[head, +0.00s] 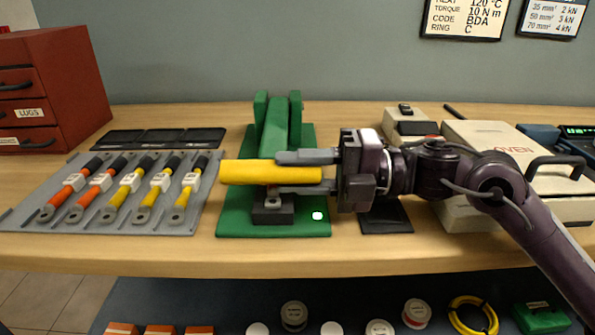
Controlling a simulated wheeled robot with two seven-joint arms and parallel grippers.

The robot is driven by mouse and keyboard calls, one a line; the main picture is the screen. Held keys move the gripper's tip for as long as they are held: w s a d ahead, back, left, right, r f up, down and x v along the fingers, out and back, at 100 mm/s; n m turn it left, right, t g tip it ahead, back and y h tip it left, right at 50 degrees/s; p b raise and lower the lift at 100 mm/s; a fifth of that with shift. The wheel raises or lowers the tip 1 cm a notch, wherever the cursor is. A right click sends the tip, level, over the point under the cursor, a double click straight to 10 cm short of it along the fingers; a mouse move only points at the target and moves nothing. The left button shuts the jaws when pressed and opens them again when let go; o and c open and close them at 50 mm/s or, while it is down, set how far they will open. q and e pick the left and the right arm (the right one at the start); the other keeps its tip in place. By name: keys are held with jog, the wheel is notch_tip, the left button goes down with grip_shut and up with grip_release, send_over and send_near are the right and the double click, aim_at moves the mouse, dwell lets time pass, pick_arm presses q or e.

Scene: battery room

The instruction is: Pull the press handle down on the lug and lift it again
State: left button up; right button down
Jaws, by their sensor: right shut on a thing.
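The green press (232,222) stands in the middle of the bench, with two green posts at its back and a green lever arm (276,128) between them. The yellow press handle (242,172) lies crosswise at the arm's front end, low over the dark die block (272,216). A metal lug (273,203) shows on the block below the handle; its upper part is hidden. My right gripper (302,172) comes in from the right and is shut on the yellow handle, one finger above and one below it. My left gripper is not in view.
A grey tray (28,220) at left holds several cables with lugs. A red LUGS drawer cabinet (75,75) stands behind it. A dark pad (386,222) lies right of the press, and a cream oven (490,140) stands beyond my right arm.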

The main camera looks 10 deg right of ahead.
jog(key=shift+f, duration=0.4)
jog(key=c, duration=1.4)
grip_release()
jog(key=o, duration=0.3)
jog(key=shift+w, duration=0.1)
jog(key=shift+o, duration=0.2)
jog(key=shift+r, duration=0.25)
jog(key=shift+r, duration=0.35)
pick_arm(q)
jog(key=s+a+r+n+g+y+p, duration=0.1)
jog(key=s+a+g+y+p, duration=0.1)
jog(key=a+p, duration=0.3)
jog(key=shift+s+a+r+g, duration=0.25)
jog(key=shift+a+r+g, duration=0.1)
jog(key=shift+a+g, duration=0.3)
pick_arm(e)
notch_tip(320, 180, up, 19)
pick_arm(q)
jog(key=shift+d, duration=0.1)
